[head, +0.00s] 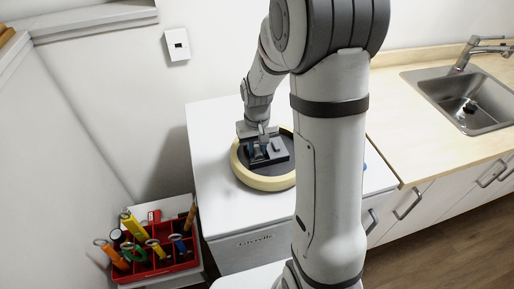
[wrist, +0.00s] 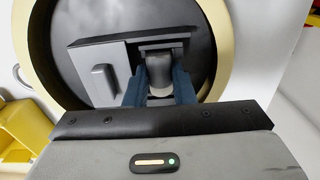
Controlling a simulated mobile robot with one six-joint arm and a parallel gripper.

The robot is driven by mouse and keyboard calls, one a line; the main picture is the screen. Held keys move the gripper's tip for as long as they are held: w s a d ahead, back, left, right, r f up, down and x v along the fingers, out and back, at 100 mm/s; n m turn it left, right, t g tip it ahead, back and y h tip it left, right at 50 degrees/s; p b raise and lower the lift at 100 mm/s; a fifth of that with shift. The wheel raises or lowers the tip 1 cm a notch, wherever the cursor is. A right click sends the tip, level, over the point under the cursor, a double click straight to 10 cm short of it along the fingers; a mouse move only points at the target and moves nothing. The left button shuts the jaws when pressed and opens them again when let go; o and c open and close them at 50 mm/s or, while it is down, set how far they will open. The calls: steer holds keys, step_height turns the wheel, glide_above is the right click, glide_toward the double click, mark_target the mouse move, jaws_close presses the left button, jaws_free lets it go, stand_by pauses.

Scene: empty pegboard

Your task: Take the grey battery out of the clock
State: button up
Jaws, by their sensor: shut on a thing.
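The clock lies back up on a white cabinet, with a cream rim (head: 262,184) and a dark back. It also fills much of the wrist view, where its cream rim (wrist: 220,45) curves around the dark back. A grey housing (wrist: 88,62) with a raised knob sits on the back. The grey battery (wrist: 160,70) is beside it, below a dark bracket. My gripper (wrist: 160,88) is shut on the battery, with one blue finger on each side. In the head view my gripper (head: 258,152) is over the clock's back. Whether the battery is still seated I cannot tell.
The white cabinet top (head: 212,130) is clear around the clock. A red tray (head: 165,266) of several coloured tools stands at lower left. A wooden counter (head: 400,120) with a sink (head: 465,98) is at right. My arm hides part of the clock and cabinet.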

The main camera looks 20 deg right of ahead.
steer(key=shift+r+p, duration=1.5)
steer(key=shift+r, duration=0.85)
